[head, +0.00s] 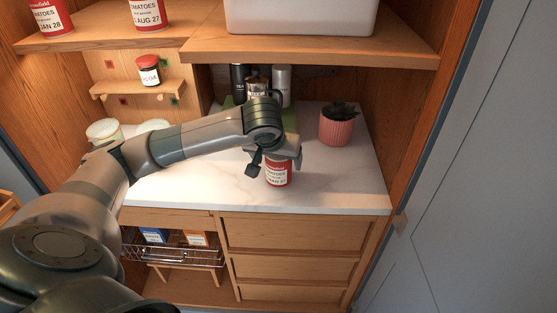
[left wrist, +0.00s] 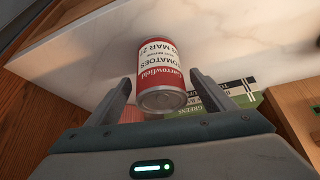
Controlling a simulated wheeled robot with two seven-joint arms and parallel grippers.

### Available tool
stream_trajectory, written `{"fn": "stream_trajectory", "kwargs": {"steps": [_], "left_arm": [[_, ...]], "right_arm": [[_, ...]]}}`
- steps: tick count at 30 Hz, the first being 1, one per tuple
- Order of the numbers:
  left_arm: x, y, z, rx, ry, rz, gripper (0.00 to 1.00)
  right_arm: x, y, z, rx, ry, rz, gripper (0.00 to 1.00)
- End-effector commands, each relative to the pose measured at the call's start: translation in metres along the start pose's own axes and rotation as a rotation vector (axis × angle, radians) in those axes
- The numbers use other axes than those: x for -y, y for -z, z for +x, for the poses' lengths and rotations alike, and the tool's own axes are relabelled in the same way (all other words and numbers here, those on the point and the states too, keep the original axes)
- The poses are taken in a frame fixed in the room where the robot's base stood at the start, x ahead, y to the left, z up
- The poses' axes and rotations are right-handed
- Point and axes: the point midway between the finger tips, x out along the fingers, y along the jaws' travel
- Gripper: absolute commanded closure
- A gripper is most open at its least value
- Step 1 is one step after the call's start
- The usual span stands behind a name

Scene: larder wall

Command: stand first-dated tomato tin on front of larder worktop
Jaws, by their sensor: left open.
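A red and white tomato tin (head: 278,173) stands upright on the front part of the pale worktop (head: 330,190). In the left wrist view the tin (left wrist: 161,72) shows a label with MAR and a partly cut-off year. My left gripper (head: 271,164) is at the tin, its fingers open on either side in the left wrist view (left wrist: 163,97), with gaps between fingers and tin. Two more tomato tins stand on the upper left shelf, one reading JAN 28 (head: 49,17) and one reading AUG 27 (head: 148,13). My right gripper is out of view.
A pink ribbed plant pot (head: 336,130) stands right of the tin. Dark and pale canisters (head: 282,85) stand behind my left wrist. A white bin (head: 300,17) sits on the shelf above. A small jar (head: 149,72) is on a little ledge. The worktop's front right is clear.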

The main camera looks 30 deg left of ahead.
Motion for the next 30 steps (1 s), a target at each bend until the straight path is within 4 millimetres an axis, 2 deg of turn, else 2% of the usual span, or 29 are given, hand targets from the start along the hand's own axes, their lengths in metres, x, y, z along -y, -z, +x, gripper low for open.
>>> {"fn": "stream_trajectory", "kwargs": {"steps": [1,5,9,16,21,30], "left_arm": [[0.000,0.002,-0.010,-0.002,0.000,0.001,0.24],[0.000,0.003,-0.029,-0.002,0.000,0.001,0.24],[0.000,0.003,-0.058,-0.003,-0.001,0.002,0.24],[0.000,0.001,-0.089,0.000,-0.001,0.001,0.24],[0.000,0.000,-0.097,0.000,0.000,-0.001,0.24],[0.000,0.000,-0.098,0.001,0.000,0.000,0.24]], "right_arm": [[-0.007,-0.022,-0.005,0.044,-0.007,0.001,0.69],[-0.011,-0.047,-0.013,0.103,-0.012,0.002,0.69],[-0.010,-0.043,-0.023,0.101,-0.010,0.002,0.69],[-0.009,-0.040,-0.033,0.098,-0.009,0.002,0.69],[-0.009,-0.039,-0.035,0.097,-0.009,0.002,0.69],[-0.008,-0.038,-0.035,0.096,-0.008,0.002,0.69]]}}
